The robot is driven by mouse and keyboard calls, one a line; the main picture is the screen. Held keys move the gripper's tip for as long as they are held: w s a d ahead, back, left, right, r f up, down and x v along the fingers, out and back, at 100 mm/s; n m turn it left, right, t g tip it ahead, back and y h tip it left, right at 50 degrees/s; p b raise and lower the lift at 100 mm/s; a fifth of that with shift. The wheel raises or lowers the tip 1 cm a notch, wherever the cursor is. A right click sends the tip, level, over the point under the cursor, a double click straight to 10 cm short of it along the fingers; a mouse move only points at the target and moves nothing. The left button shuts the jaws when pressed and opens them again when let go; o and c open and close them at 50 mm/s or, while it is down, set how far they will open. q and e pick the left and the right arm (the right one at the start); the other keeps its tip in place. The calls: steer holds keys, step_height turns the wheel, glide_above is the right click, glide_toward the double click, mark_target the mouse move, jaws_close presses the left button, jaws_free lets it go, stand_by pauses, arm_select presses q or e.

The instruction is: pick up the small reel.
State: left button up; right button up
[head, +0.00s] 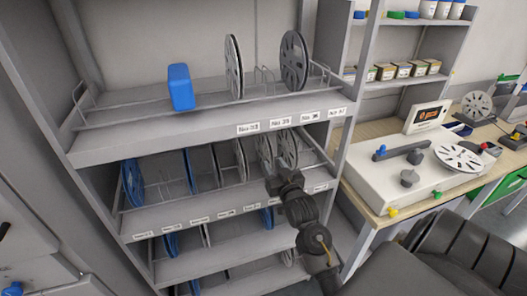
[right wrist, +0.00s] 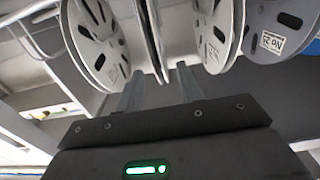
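Several reels stand on edge in the middle shelf of the grey rack. Grey reels there include one seen edge-on (head: 241,160), one beside it (head: 264,152) and one at the right (head: 287,148). I cannot tell which is the small reel. My right gripper (head: 275,180) is at the front of this shelf, just below the right-hand reels. In the right wrist view its two fingers (right wrist: 160,72) are apart and point up toward the reels. A thin reel (right wrist: 154,40) shows nearly edge-on beyond the gap, between a left reel (right wrist: 97,40) and a right reel (right wrist: 215,30). Contact is unclear. My left gripper is not in view.
The top shelf (head: 205,110) holds a blue box (head: 181,87) and two larger reels (head: 234,67) (head: 294,60). Wire dividers and shelf lips border the slots. Lower shelves hold blue reels. A workbench (head: 377,190) with a white machine stands at the right.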

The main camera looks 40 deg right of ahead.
mark_target(269, 154)
steer(key=shift+w+d, duration=0.2)
steer(key=shift+w, duration=0.45)
steer(key=shift+w+d+r, duration=0.1)
steer(key=shift+w+r, duration=0.05)
steer(key=shift+r, duration=0.05)
steer(key=p+x, duration=0.2)
steer(key=x, duration=0.3)
steer(key=shift+p, duration=0.4)
steer(key=shift+c, duration=0.6)
jaws_close()
